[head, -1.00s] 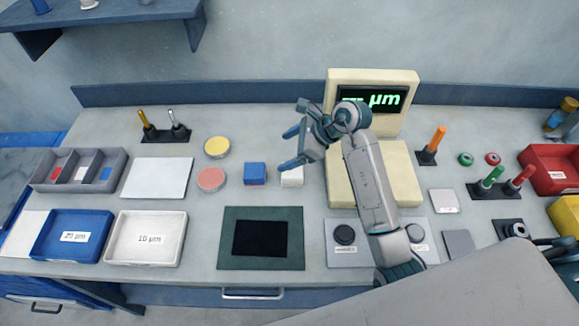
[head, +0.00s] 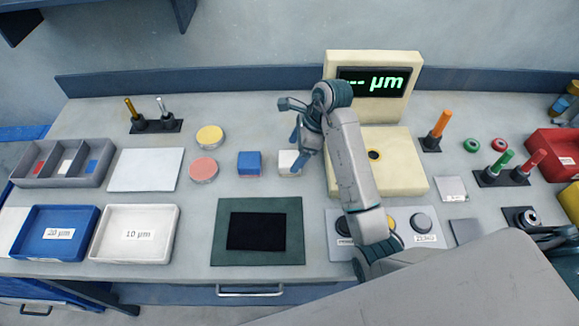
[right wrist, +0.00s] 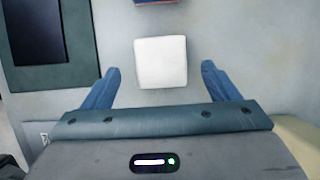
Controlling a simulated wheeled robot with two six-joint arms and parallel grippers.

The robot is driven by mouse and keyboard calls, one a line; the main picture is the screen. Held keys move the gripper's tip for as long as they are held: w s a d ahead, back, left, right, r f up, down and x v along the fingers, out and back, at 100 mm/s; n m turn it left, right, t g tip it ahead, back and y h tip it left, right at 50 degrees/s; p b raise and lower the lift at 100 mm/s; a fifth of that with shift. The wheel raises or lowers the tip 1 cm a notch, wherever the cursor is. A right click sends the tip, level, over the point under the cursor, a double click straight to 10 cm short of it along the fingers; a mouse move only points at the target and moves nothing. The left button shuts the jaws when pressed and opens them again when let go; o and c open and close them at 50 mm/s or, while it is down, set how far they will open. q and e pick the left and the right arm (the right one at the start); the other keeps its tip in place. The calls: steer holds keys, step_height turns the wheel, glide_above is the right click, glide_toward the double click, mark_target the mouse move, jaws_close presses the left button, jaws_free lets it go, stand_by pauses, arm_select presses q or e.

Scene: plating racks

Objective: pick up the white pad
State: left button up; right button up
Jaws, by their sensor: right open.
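The white pad (head: 287,163) is a small white block on the bench, just right of a blue block with a red underside. In the right wrist view the white pad (right wrist: 161,62) appears between the two blue fingertips, with a gap on each side. My right gripper (head: 297,150) is open and empty, and its fingers hang over and beside the pad's right part in the head view. The right wrist view shows the open right gripper (right wrist: 160,69) too; I cannot tell how far its tips are above the bench. My left gripper is not in view.
The blue block (head: 249,163) stands close on the left. Pink (head: 204,169) and yellow (head: 209,137) round pads lie beyond it. The cream gauge (head: 410,170) is close on the right. A dark green mat (head: 215,240) lies in front.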

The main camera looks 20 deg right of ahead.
mark_target(290, 158)
steer(key=p+x, duration=0.1)
steer(key=x, duration=0.2)
steer(key=shift+w+a+f+p, duration=0.1)
steer(key=shift+f+p, duration=0.1)
steer(key=shift+p, duration=0.2)
steer(key=shift+a+f, duration=0.15)
steer(key=shift+f, duration=0.4)
steer(key=c, duration=1.1)
steer(key=shift+r, duration=0.1)
